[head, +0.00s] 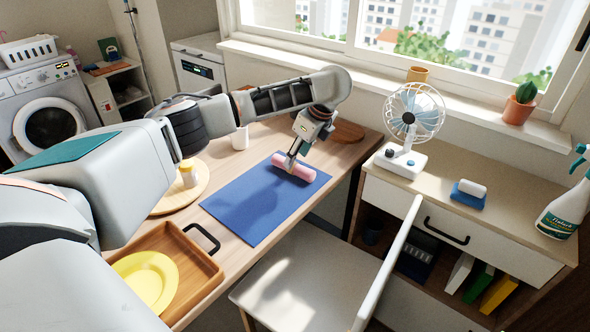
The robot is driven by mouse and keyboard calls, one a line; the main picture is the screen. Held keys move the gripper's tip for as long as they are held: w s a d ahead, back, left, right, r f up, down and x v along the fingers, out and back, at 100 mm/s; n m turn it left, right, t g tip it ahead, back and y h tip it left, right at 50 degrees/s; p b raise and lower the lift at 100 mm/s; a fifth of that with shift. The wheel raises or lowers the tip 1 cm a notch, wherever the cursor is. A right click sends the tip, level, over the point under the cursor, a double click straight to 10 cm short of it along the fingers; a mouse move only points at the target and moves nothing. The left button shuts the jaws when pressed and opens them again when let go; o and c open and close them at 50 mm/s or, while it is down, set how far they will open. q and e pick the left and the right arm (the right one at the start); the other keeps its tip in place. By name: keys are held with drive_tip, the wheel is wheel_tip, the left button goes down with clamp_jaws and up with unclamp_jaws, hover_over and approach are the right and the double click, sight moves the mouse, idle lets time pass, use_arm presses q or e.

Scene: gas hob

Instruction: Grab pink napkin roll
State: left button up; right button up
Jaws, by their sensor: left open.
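The pink napkin roll (296,168) lies on the blue mat (247,208) near the mat's far right end, on the wooden table. My left gripper (293,160) reaches in from the left and points down right at the roll. Its jaws are open, with the fingertips at the roll's upper side near its middle. I cannot tell whether they touch it or straddle it. My right gripper is not in view.
A wooden tray (206,266) with a yellow plate (146,279) is at the table's near left. A round board (196,201), a white cup (240,138) and a brown round board (348,131) stand around the mat. A white chair (305,282) is by the table's near edge.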

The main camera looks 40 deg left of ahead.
use_arm(q)
drive_tip(key=b+x, duration=0.2)
drive_tip(key=x, duration=0.2)
drive_tip(key=shift+s+f, duration=0.15)
drive_tip(key=shift+f, duration=0.2)
drive_tip(key=shift+a, duration=0.1)
drive_tip(key=shift+r, duration=0.15)
drive_tip(key=c, duration=1.2)
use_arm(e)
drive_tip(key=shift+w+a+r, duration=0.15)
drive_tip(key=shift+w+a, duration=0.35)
